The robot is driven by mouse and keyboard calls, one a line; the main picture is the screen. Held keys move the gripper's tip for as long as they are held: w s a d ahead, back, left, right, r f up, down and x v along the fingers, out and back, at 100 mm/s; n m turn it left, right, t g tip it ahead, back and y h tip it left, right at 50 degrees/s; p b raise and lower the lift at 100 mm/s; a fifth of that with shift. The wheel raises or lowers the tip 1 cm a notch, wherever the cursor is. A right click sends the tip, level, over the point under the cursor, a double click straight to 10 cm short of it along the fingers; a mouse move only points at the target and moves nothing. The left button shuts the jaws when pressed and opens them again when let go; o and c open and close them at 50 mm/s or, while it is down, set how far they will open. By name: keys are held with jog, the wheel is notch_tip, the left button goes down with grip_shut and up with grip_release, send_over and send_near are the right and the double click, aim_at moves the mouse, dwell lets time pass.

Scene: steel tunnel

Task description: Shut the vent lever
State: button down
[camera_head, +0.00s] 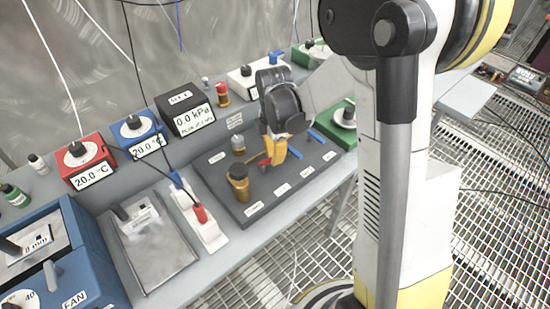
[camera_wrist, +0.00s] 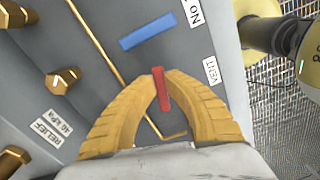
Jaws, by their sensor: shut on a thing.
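The red lever (camera_wrist: 162,92) stands beside the VENT label (camera_wrist: 212,70) on the grey panel (camera_wrist: 110,75). It lies between the two yellow fingertips of my gripper (camera_wrist: 161,78), which are shut on it. In the wrist view the lever points nearly straight up the picture, tilted slightly. In the head view my gripper (camera_head: 276,156) reaches down to the panel, and a bit of the red lever (camera_head: 264,160) shows at its left. The lever's pivot is hidden by the fingers.
A blue lever (camera_wrist: 146,32) sits close beyond the fingertips. Several brass fittings (camera_wrist: 64,80) stand on the left of the panel, near the RELIEF 40 kPa label (camera_wrist: 50,127). A thin brass line (camera_wrist: 100,50) crosses the panel. A green box (camera_head: 343,128) stands right of the panel.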

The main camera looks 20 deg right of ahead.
jog(key=shift+w+a+n, duration=0.1)
jog(key=shift+w+n, duration=0.15)
jog(key=shift+n, duration=0.5)
jog(key=shift+w+n, duration=0.25)
jog(key=shift+n, duration=0.5)
jog(key=c, duration=1.4)
grip_release()
notch_tip(320, 180, up, 12)
